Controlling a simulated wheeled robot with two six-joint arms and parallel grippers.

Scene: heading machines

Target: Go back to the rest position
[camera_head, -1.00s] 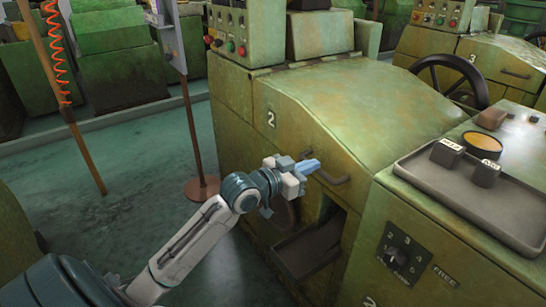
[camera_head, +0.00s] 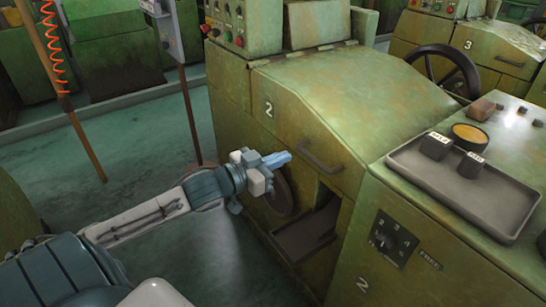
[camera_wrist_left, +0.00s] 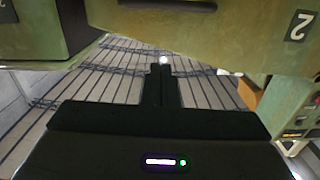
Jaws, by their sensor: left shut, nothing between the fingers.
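My left gripper (camera_head: 278,158) is in front of the green heading machine marked 2 (camera_head: 330,95), left of its dark handle (camera_head: 322,160). Its fingers are shut with nothing between them, and a gap shows between them and the handle. In the left wrist view the closed fingers (camera_wrist_left: 162,75) point out from the dark gripper body, with the machine's edge and handle at the top. My right gripper is not in view.
A dark tray (camera_head: 470,185) with two dark blocks sits on the machine top at right. Below the handle is an open chute (camera_head: 305,230). A thin post (camera_head: 190,115) and an orange pole (camera_head: 75,125) stand left. Green floor (camera_head: 140,150) is clear between them.

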